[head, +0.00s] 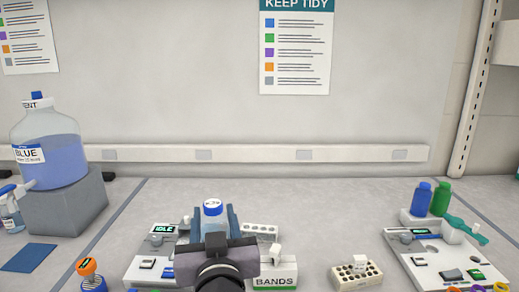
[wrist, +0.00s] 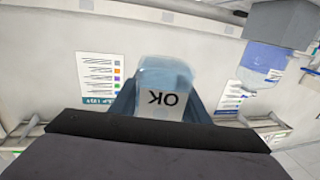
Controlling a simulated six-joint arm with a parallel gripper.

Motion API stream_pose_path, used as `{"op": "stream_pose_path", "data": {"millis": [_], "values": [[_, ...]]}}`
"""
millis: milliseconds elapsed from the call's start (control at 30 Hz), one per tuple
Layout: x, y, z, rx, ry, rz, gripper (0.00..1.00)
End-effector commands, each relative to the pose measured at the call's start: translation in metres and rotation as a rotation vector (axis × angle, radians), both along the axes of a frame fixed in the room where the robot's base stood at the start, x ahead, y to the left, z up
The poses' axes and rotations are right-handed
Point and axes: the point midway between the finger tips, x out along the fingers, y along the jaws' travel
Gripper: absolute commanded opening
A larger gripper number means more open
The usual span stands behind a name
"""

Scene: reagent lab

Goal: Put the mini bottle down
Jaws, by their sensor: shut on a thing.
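The mini bottle (head: 213,223) is a small clear bluish bottle with a white label. In the head view it stands up between the blue fingers of my gripper (head: 214,215), above the bench. The dark gripper body hides what lies directly below the bottle.
A device with an IDLE display (head: 163,229) and a BANDS box (head: 275,282) flank the gripper. A tube rack (head: 355,275) stands right of them. Another device (head: 440,262) with blue and green bottles is at far right. A large BLUE bottle (head: 48,140) stands left on a grey block.

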Motion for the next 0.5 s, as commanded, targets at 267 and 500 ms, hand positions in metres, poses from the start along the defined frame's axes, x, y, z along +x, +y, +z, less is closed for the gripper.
{"op": "stream_pose_path", "data": {"millis": [267,500], "values": [[0.000,0.000,0.072,0.000,-0.001,0.000,0.17],[0.000,0.000,0.102,0.000,-0.001,0.000,0.17]]}}
